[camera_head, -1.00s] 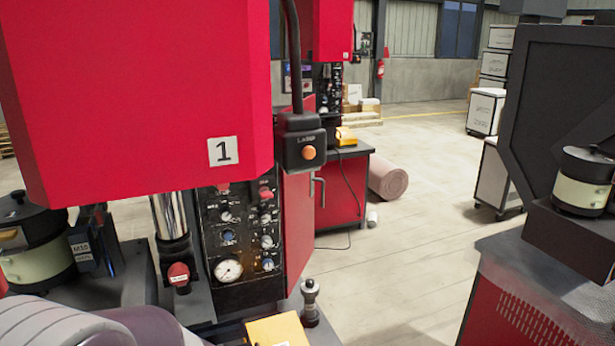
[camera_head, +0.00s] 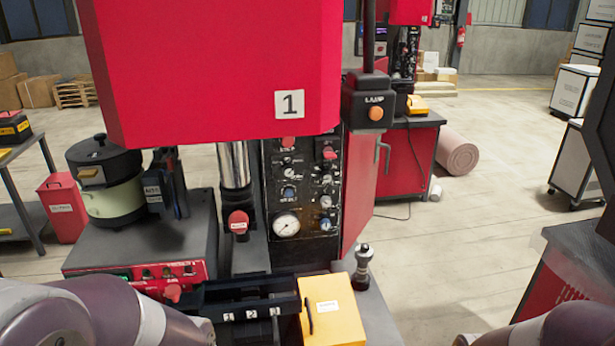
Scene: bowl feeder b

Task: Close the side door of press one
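Press one (camera_head: 205,80) is the big red machine marked with a "1" plate (camera_head: 289,104). Its red side door (camera_head: 362,190) stands at the right of the dark gauge panel (camera_head: 302,195) and appears swung open, seen at a slant. A grey door handle (camera_head: 382,155) is on its right-hand edge. Only parts of my own arms show, at the bottom left and bottom right corners. Neither gripper is in view.
A lamp box (camera_head: 376,100) with an orange button hangs beside the door's top. A yellow box (camera_head: 332,308) and a small metal post (camera_head: 362,267) stand below the door. A feeder bowl (camera_head: 108,190) is at left. Open floor (camera_head: 470,235) lies right of the door.

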